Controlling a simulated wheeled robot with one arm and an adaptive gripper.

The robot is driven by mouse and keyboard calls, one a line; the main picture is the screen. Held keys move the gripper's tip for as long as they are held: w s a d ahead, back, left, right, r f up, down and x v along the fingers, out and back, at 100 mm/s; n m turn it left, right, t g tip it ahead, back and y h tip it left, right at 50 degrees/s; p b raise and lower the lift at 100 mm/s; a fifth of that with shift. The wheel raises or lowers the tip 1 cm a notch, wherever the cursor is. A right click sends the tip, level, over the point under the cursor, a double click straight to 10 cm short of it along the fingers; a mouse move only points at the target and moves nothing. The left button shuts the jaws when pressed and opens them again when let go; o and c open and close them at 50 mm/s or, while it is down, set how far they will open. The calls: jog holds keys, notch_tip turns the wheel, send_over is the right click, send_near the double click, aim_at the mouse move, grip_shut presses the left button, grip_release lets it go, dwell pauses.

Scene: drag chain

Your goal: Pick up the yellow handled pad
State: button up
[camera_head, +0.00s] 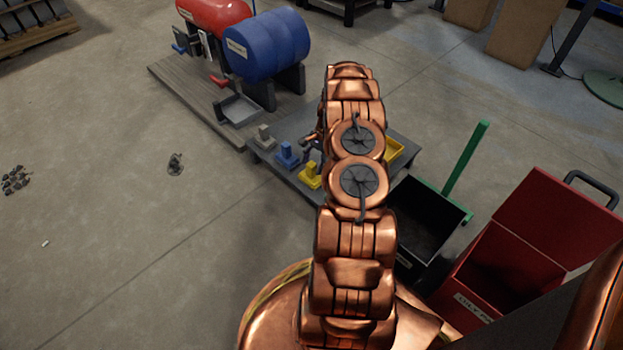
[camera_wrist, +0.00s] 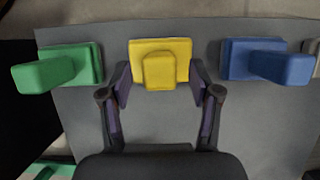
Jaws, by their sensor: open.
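The yellow handled pad (camera_head: 309,177) is a square block with an upright handle on a low grey platform (camera_head: 262,157). In the wrist view, the yellow pad (camera_wrist: 160,49) is upper centre, its handle pointing towards the camera. My gripper (camera_wrist: 160,82) is open, with one fingertip on each side of the yellow pad's near part. Nothing is held, and I cannot tell whether the fingers touch the pad. In the head view my arm hides most of the gripper.
A green pad (camera_wrist: 68,66) stands left and a blue pad (camera_wrist: 268,60) right of the yellow one. A grey pad (camera_head: 265,137) and a yellow tray (camera_head: 393,149) share the platform. A black bin (camera_head: 429,217) and a red box (camera_head: 515,262) stand right. Floor at left is mostly clear.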

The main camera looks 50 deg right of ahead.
jog(key=shift+x, duration=1.1)
jog(key=shift+c, duration=0.3)
grip_shut()
